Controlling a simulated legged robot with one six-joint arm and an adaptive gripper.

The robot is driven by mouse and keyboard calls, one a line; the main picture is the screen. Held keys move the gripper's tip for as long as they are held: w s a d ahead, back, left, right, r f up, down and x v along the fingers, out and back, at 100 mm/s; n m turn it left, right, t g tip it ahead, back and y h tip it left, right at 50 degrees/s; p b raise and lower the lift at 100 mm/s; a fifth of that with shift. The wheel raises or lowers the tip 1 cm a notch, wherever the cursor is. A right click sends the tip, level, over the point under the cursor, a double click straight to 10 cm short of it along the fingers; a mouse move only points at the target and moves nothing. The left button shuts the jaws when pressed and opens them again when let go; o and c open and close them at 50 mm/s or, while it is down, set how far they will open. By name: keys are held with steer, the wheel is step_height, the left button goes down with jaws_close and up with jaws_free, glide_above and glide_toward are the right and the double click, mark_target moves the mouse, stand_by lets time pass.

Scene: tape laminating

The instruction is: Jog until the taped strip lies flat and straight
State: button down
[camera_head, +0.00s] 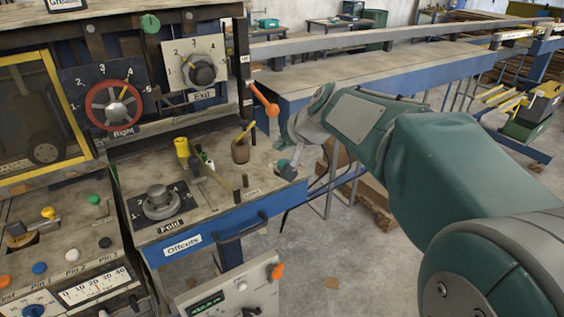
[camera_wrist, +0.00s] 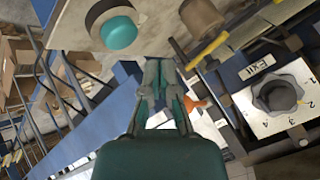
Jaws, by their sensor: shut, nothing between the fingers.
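My gripper shows in the head view (camera_head: 290,166) over the right end of the worn bench top (camera_head: 217,208), near the brown cup (camera_head: 240,152). In the wrist view my gripper (camera_wrist: 161,66) has its fingers together with nothing held, pointing toward the bench edge. A round teal button (camera_wrist: 118,32) in a grey ring lies ahead and left of the fingertips, apart from them. I cannot clearly make it out in the head view. I cannot pick out a taped strip in either view.
A yellow-handled tool (camera_head: 182,150) stands on the bench. The Offcuts drawer (camera_head: 212,232) is below. Long blue rails (camera_head: 365,72) run behind.

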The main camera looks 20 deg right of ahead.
steer(key=shift+a+f, duration=0.1)
steer(key=shift+f, duration=0.6)
steer(key=shift+d+f, duration=0.2)
steer(key=shift+d, duration=0.75)
steer(key=shift+a, duration=0.7)
steer(key=shift+d, duration=0.45)
steer(key=shift+a, duration=0.25)
steer(key=shift+d+f, duration=0.25)
steer(key=shift+f, duration=0.1)
